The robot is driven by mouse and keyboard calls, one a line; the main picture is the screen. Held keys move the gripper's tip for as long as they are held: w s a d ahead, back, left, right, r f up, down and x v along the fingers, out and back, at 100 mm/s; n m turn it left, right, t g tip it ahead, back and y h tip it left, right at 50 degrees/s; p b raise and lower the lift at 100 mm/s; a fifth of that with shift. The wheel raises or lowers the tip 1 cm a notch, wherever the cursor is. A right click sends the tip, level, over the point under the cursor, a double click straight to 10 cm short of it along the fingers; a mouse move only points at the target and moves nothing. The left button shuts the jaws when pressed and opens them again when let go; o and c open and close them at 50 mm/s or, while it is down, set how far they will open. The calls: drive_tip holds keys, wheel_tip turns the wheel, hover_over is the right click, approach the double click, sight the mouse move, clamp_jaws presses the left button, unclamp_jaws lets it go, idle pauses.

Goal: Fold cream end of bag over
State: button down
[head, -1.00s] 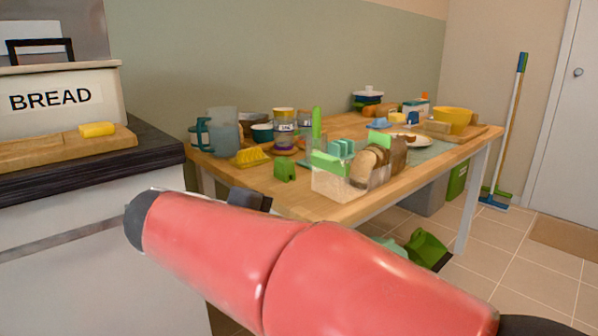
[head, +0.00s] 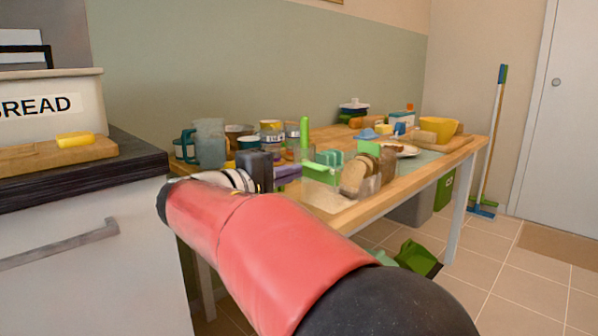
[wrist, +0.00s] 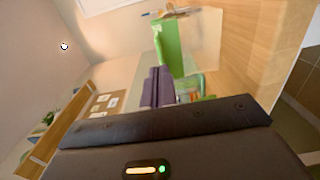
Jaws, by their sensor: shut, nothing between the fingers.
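The clear bag (head: 327,193) lies on the near edge of the wooden table, with bread slices (head: 356,175) showing at its right part. Its left part is pale and see-through, with a light green piece (head: 320,174) on top. A pale, see-through panel, probably the bag (wrist: 207,45), is beside a green piece (wrist: 168,45) in the wrist view. My gripper (head: 288,173) has purple fingers, just left of the bag's pale end in the head view. The fingers (wrist: 157,87) look closed together and empty. I cannot tell whether they touch the bag.
Jug (head: 209,143), jars and bowls stand behind my gripper. The counter with the bread bin (head: 50,105) is at left. A green dustpan (head: 418,258) is on the floor.

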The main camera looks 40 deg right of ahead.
sight(327, 183)
drive_tip(key=shift+w+d, duration=0.1)
drive_tip(key=shift+d, duration=1.25)
